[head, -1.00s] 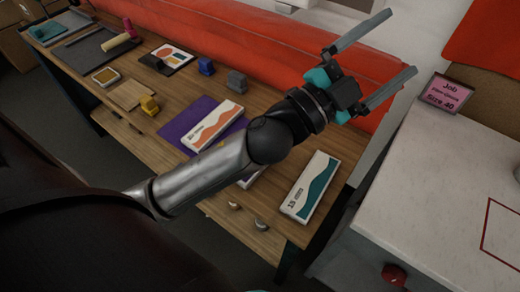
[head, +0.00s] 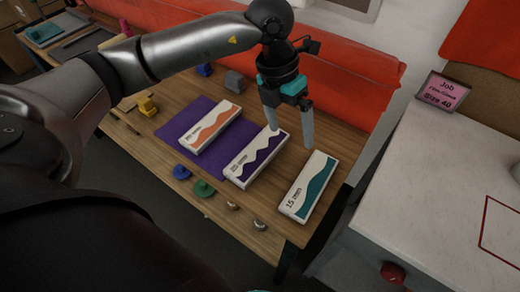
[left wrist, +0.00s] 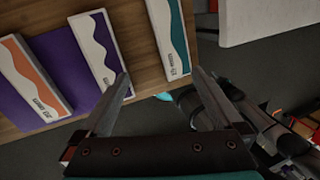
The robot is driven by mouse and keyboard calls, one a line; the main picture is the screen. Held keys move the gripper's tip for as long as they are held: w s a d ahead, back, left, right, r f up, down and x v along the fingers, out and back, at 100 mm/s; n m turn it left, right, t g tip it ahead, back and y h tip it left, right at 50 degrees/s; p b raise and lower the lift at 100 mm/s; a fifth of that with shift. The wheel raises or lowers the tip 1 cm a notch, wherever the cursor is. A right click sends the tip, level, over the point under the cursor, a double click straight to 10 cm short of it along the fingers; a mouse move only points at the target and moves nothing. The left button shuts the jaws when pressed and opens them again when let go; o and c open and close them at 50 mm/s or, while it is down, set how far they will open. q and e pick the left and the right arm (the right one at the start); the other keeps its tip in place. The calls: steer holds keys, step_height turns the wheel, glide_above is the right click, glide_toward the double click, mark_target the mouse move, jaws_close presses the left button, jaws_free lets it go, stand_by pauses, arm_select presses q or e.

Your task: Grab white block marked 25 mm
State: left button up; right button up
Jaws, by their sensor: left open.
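The white block with a purple wave (head: 256,160) lies on the wooden table, its right end off a purple mat. Its small label seems to read 25 mm. It also shows in the left wrist view (left wrist: 99,50), left of the fingers. My left gripper (head: 290,137) is open and empty, pointing down. Its left fingertip overlaps the block's far end in the head view; its right finger is over the gap before the teal-wave block (head: 311,186), marked 15 mm. In the left wrist view the gripper (left wrist: 161,75) has nothing between its fingers.
A white block with an orange wave (head: 210,126) lies on the purple mat (head: 176,130). Blue (head: 181,172) and green (head: 203,188) knobs and small metal pieces lie in front. A red padded roll (head: 350,90) runs behind. A white counter (head: 440,180) stands right.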

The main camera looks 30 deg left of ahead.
arm_select(q)
steer(key=a+n+y, duration=0.1)
steer(key=a+y, duration=0.2)
steer(key=a, duration=0.5)
glide_above(258, 152)
step_height(258, 152, down, 8)
steer(key=shift+s+f+b, duration=0.15)
steer(key=shift+f+b, duration=0.1)
steer(key=shift+b, duration=0.1)
steer(key=shift+w+f, duration=0.15)
steer(key=shift+f, duration=1.3)
steer(key=shift+w+f, duration=0.1)
steer(key=shift+f, duration=1.3)
steer(key=c, duration=1.2)
steer(key=shift+r, duration=0.2)
